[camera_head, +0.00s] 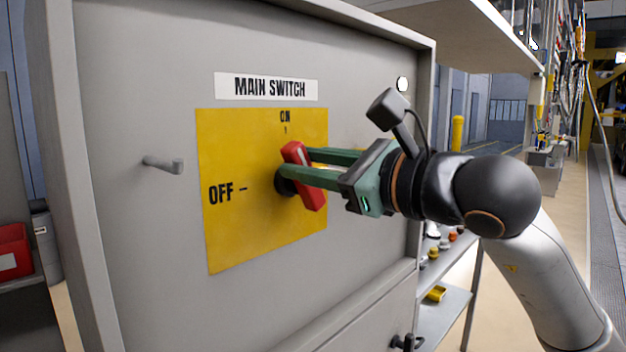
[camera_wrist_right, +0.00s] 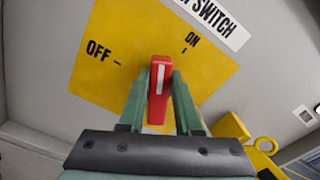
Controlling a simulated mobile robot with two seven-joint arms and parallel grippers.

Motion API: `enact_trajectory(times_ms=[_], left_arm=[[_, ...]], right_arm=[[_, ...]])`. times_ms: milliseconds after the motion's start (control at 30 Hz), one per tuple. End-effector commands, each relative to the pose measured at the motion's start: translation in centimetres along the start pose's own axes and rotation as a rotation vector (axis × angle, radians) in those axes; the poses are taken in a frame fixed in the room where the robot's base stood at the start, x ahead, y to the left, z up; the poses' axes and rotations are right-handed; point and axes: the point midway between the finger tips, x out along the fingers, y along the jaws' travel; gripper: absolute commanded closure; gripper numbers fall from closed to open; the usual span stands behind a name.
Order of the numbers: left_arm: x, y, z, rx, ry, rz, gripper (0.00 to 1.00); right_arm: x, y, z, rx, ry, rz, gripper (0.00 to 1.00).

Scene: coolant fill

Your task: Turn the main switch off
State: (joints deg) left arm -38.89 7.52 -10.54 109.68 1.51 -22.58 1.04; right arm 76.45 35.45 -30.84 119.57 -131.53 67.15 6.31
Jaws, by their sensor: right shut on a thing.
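The main switch has a red handle (camera_head: 313,197) with a white line on one end, on a dark round base (camera_head: 284,181). It sits on a yellow plate (camera_head: 240,140) marked ON at the top and OFF at the left. The handle leans a little from upright, its white-lined end between ON and OFF and nearer ON. My right gripper (camera_head: 299,171) is shut on the handle, one green finger on each side. The right wrist view shows the red handle (camera_wrist_right: 160,80) between the fingers. My left gripper is not in view.
The grey cabinet (camera_head: 130,60) carries the plate, with a MAIN SWITCH label (camera_head: 266,87) above. A small grey handle (camera_head: 164,165) sticks out at the left. Shelves with parts (camera_head: 440,300) stand behind my right arm, and a red bin (camera_head: 14,250) is at the far left.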

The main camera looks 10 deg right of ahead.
Motion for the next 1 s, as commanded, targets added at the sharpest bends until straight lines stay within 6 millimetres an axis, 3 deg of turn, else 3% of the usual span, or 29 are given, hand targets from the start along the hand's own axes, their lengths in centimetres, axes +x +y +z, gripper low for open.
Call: enact_trajectory(times_ms=[233, 1000], left_arm=[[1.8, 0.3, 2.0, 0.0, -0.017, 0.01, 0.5], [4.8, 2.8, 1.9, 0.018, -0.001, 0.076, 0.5]], right_arm=[[-0.1, 1.1, -0.4, -0.239, -0.003, -0.001, 1.0], [0.0, 3.0, -1.5, -0.917, -0.002, 0.0, 1.0]])
